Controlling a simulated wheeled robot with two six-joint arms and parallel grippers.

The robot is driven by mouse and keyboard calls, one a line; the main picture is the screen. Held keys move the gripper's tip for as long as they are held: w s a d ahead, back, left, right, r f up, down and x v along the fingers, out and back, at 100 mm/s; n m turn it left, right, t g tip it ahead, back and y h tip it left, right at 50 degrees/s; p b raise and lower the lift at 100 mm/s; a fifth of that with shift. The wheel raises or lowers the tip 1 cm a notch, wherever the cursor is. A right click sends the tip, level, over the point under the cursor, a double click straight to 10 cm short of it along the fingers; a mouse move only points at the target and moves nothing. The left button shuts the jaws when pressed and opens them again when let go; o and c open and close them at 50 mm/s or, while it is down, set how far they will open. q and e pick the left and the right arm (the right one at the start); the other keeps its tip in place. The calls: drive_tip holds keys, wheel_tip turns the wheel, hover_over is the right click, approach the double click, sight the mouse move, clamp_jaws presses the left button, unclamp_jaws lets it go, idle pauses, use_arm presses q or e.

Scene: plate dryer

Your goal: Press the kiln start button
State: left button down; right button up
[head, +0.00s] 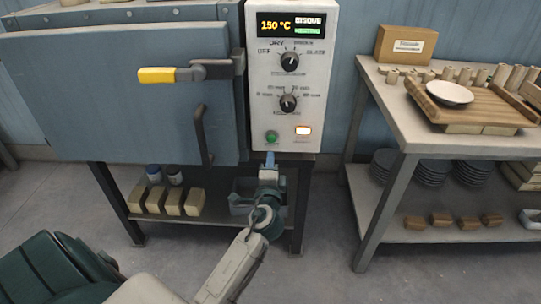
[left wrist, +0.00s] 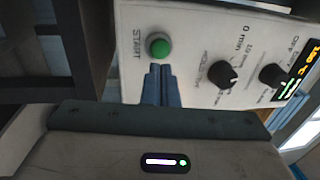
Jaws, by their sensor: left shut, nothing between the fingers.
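The green start button (head: 271,136) sits low on the kiln's white control panel (head: 320,70). It also shows in the left wrist view as a round green button (left wrist: 158,47) with START printed beside it. My left gripper (head: 270,158) is shut and empty, just below the button in the head view. In the left wrist view its blue fingertips (left wrist: 160,70) are together and end close to the button's edge. I cannot tell whether they touch it. My right gripper is not in view.
The kiln door (head: 110,95) is shut, with a yellow-tipped lever (head: 158,75) and a dark handle (head: 201,135). A lit button (head: 303,130) is right of the green one. A worktable (head: 395,120) stands at the right.

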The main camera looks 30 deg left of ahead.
use_arm(q)
drive_tip(key=v, duration=0.7)
drive_tip(key=shift+b, duration=0.45)
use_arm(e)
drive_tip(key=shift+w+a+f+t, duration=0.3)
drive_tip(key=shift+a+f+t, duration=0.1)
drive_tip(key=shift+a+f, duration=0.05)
use_arm(q)
drive_tip(key=shift+f, duration=0.15)
